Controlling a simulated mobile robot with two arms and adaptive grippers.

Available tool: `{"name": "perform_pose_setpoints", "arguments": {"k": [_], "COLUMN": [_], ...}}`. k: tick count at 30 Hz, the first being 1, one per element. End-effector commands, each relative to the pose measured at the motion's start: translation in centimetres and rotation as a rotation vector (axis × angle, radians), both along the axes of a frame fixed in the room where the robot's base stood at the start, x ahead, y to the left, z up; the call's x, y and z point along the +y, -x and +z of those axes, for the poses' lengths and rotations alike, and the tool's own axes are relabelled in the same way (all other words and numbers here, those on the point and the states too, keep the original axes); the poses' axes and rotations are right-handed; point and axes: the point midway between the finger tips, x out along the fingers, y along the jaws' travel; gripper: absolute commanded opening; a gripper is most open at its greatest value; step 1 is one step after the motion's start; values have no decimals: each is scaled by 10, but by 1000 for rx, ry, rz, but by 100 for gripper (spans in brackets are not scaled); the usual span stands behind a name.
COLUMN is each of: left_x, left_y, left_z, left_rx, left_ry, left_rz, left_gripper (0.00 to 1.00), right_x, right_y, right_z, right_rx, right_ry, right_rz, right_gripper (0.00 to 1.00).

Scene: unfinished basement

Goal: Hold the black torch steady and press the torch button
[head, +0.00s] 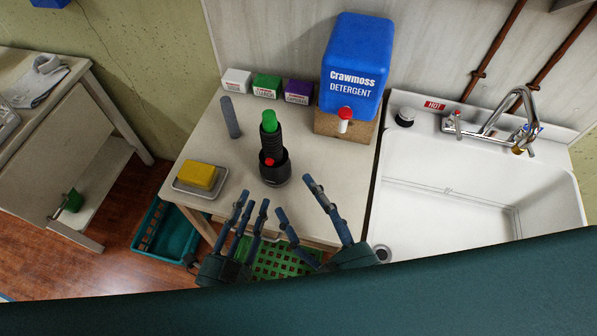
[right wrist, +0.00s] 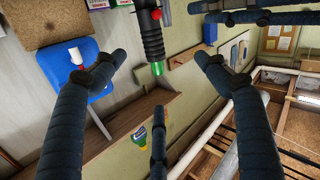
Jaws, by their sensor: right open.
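The black torch (head: 272,170) stands upright on the light table, with a green lens end (head: 269,121) on top and a red button (head: 268,161) low on its side. My right gripper (head: 294,195) is open and empty in front of the torch, to its right. My left gripper (head: 254,200) is in front of it, a little left, with its fingers extended, apart and empty. Neither appears to touch the torch. In the right wrist view, the torch (right wrist: 151,38) hangs inverted at the top, beyond my spread right fingers (right wrist: 160,72); left-gripper fingers cross the top right.
A yellow sponge (head: 197,175) on a dish, a grey cylinder (head: 230,117) and small boxes (head: 267,86) share the table (head: 226,151). A blue detergent container (head: 353,65) stands behind right. A white sink (head: 450,190) adjoins. Green (head: 275,262) and teal (head: 157,236) crates sit below.

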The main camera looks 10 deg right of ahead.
Motion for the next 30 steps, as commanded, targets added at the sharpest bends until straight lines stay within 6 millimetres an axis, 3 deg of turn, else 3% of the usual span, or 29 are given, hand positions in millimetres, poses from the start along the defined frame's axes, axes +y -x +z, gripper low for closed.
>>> {"name": "perform_pose_setpoints", "arguments": {"k": [6, 12, 17, 30], "left_x": [0, 0, 0, 0], "left_y": [0, 0, 0, 0], "left_z": [0, 0, 0, 0], "left_rx": [0, 0, 0, 0], "left_ry": [0, 0, 0, 0], "left_rz": [0, 0, 0, 0], "left_gripper": [31, 31, 31, 31], "right_x": [5, 6, 11, 38], "right_y": [-52, -79, -94, -163], "right_z": [-20, -28, -28, -29], "right_rx": [37, 66, 68, 69], "right_ry": [-197, -305, -323, -320], "right_rz": [-7, -9, -10, -10], "right_gripper": [73, 73, 73, 73]}}
